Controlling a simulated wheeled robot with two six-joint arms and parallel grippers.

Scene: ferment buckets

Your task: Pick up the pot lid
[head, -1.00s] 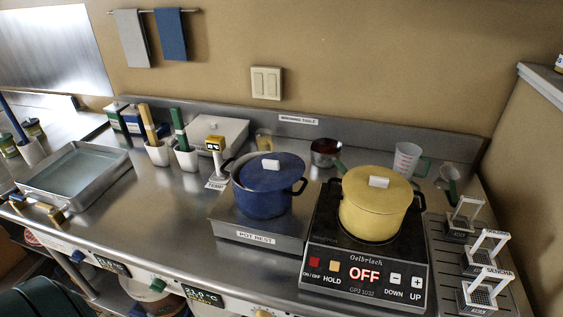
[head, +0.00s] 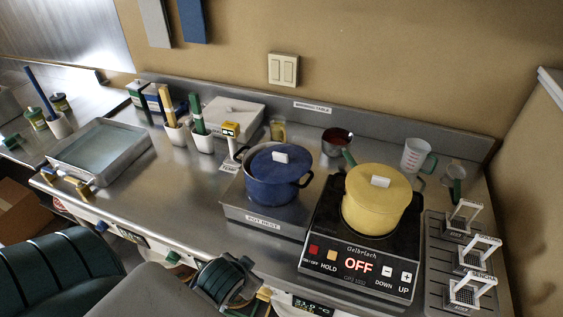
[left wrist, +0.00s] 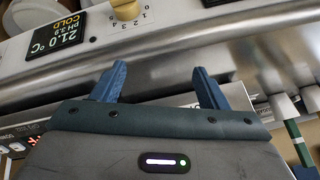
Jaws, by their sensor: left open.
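A blue pot (head: 262,193) stands on the pot rest, with a blue lid (head: 287,168) on it that has a white block knob (head: 280,157). A yellow pot (head: 372,214) stands on the black cooker, with a yellow lid (head: 378,193) and a pale knob (head: 380,181). My left gripper (left wrist: 159,86) is open and empty in the left wrist view, its two blue fingers pointing at the table's steel front edge. My left arm reaches in low at the left of the head view, in front of the table and apart from both pots. My right gripper is not in view.
The cooker (head: 359,262) reads OFF. A yellow-topped thermometer stand (head: 231,130) is just left of the blue pot. White cups (head: 203,141) with brushes and a metal tray (head: 100,150) are further left. Wire baskets (head: 473,257) stand at the right. The steel top left of the pot rest (head: 262,222) is clear.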

